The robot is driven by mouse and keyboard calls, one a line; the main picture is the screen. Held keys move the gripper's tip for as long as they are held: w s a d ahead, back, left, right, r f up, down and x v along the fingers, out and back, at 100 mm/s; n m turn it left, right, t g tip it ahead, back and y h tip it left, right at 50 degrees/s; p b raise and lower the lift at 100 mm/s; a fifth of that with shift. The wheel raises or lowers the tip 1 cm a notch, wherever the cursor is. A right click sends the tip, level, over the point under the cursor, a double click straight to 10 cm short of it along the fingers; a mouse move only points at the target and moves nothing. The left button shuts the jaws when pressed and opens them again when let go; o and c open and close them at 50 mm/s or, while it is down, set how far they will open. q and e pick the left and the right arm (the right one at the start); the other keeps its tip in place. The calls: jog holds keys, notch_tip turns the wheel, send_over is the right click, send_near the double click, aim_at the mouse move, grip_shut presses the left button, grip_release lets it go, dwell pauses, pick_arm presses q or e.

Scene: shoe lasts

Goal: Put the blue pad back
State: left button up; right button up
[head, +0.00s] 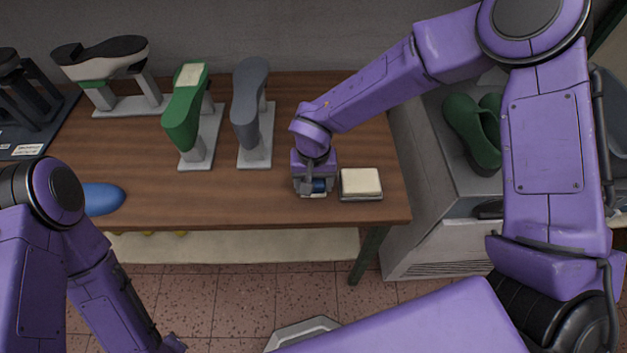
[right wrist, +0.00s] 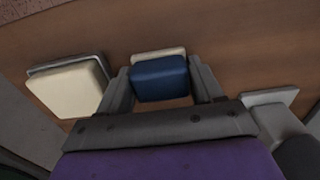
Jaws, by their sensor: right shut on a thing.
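The blue pad (head: 319,185) is a small dark blue block near the front right of the wooden table. My right gripper (head: 317,188) points down and is shut on it. In the right wrist view the blue pad (right wrist: 160,78) sits between the two fingers. A cream edge (right wrist: 158,53) shows just behind or under the blue pad; I cannot tell whether they touch. Beside it, to the right in the head view, a cream pad (head: 361,181) lies on a grey base. My left arm comes in at the lower left, and its fingers are out of frame.
A green last (head: 183,120) with a cream pad on top and a grey last (head: 249,105) stand on the table (head: 290,215). A shoe on a stand (head: 102,60) is at the back left. A blue rounded object (head: 103,199) lies at the left. The front middle is clear.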

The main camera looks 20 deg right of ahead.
aim_at(314, 181)
jog(key=shift+f, duration=0.1)
jog(key=o, duration=0.9)
jog(key=shift+o, duration=0.2)
notch_tip(314, 181, up, 12)
jog(key=shift+r, duration=0.2)
